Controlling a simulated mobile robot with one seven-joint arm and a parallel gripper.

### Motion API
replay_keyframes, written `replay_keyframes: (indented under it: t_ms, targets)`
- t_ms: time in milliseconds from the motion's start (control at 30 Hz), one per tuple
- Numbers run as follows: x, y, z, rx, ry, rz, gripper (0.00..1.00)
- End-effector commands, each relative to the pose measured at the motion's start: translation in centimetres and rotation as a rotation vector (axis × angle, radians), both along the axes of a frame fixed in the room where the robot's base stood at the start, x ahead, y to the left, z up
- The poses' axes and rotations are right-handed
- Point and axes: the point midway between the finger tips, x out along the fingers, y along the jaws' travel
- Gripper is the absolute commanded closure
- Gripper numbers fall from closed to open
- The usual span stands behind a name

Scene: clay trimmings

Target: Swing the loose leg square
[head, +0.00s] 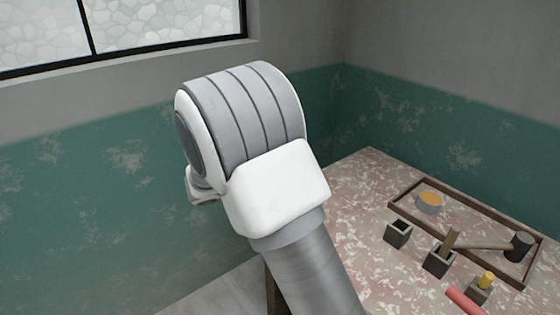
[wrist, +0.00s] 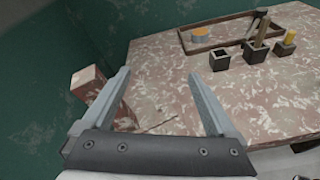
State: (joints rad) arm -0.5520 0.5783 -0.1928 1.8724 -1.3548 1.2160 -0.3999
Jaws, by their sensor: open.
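My gripper (wrist: 160,76) is open and empty in the wrist view, its two fingers spread over the left part of the table top. A blocky piece (wrist: 88,82) in the same mottled reddish finish as the table sticks out at an angle by the table's left edge; it looks like the loose leg. The left finger crosses in front of it, and a bit of it shows between the fingers. I cannot tell whether they touch. Its joint is hidden. In the head view my arm hides the gripper and this piece.
The mottled table (head: 350,215) stands in the corner by green walls. On it are a brown-framed tray (head: 400,190) with an orange-topped bowl (head: 429,202), a hammer (head: 521,245) and small dark square pots (head: 398,233). The table's near left part is clear.

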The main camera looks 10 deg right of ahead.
Motion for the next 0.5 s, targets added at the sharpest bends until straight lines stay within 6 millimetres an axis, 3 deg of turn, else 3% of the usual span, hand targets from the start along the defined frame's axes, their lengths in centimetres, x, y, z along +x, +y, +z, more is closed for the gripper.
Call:
replay_keyframes:
  t_ms: [33,200,500]
  targets:
    - [1.0,1.0,-1.4,-0.054,0.019,0.042,0.07]
    - [4.0,4.4,-4.3,-0.230,0.067,0.181,0.07]
    - [6.7,8.9,-7.5,-0.427,0.104,0.339,0.07]
